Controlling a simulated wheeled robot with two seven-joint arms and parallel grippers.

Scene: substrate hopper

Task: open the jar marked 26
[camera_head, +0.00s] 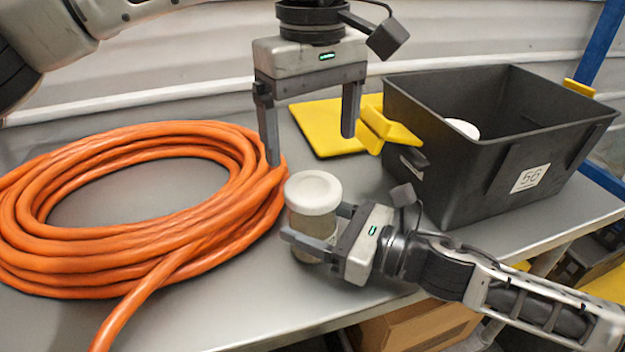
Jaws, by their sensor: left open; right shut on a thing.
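A jar (304,222) with a round white lid (313,192) stands upright on the grey table, right of the orange hose. No number shows on its visible side. My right gripper (312,232) comes in from the right and is shut on the jar's body, below the lid. My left gripper (311,150) is open and empty, pointing down above and behind the jar, with its fingertips apart from the lid. A black bin (470,180) stands to the right, its label reading 56. A white round thing (463,128) shows partly inside it.
A coiled orange hose (120,232) covers the left of the table (200,320). A yellow board (330,125) lies behind the jar, and a yellow clamp (388,130) sits at the bin's left side. A cardboard box (415,328) is below the table's front edge.

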